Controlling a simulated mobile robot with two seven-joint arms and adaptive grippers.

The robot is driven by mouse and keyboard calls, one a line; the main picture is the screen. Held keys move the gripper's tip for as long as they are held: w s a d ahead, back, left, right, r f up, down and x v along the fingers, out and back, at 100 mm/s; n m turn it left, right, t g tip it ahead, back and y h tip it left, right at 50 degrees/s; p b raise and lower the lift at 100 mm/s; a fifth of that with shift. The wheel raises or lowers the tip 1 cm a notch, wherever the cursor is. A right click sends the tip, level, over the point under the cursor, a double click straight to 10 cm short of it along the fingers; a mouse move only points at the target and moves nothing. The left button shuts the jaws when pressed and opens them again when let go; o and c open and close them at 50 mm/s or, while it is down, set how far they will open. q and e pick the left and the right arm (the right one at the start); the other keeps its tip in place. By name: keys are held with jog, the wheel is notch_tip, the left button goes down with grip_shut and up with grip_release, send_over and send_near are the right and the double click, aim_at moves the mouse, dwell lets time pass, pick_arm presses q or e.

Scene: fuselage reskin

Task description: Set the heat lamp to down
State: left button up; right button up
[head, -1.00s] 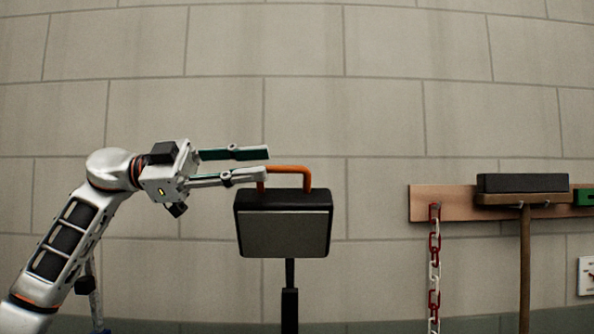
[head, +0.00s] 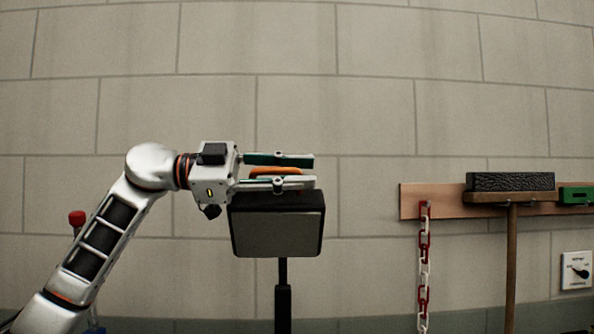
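The heat lamp (head: 278,232) is a dark box with a grey front panel on a black post, in the middle of the head view. Its orange handle (head: 276,171) is on top, partly hidden by my gripper. My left gripper (head: 313,172) comes in from the left, just above the lamp. Its two fingers are apart, one above and one below the handle's top bar as seen here. I cannot tell whether they touch it. My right gripper is not in view.
A wooden rail (head: 414,200) on the right wall holds a red and white chain (head: 424,265) and a broom (head: 510,184). A dial plate (head: 577,270) is at the far right. The wall between lamp and chain is clear.

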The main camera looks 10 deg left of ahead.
pick_arm(q)
grip_shut()
jog(key=shift+f, duration=0.1)
jog(key=s+d+f+m+b, duration=0.1)
jog(key=s+f+m+b, duration=0.4)
jog(key=f, duration=0.7)
jog(key=s+d+f+m+b, duration=0.2)
jog(key=s+f+m+b, duration=0.3)
jog(key=f, duration=0.8)
jog(key=shift+s+d+f+b, duration=0.15)
jog(key=shift+s+f+b, duration=0.05)
jog(key=shift+s+b, duration=0.8)
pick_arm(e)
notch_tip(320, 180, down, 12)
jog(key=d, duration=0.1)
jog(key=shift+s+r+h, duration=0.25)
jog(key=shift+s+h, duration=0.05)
pick_arm(q)
jog(key=shift+w, duration=0.1)
grip_release()
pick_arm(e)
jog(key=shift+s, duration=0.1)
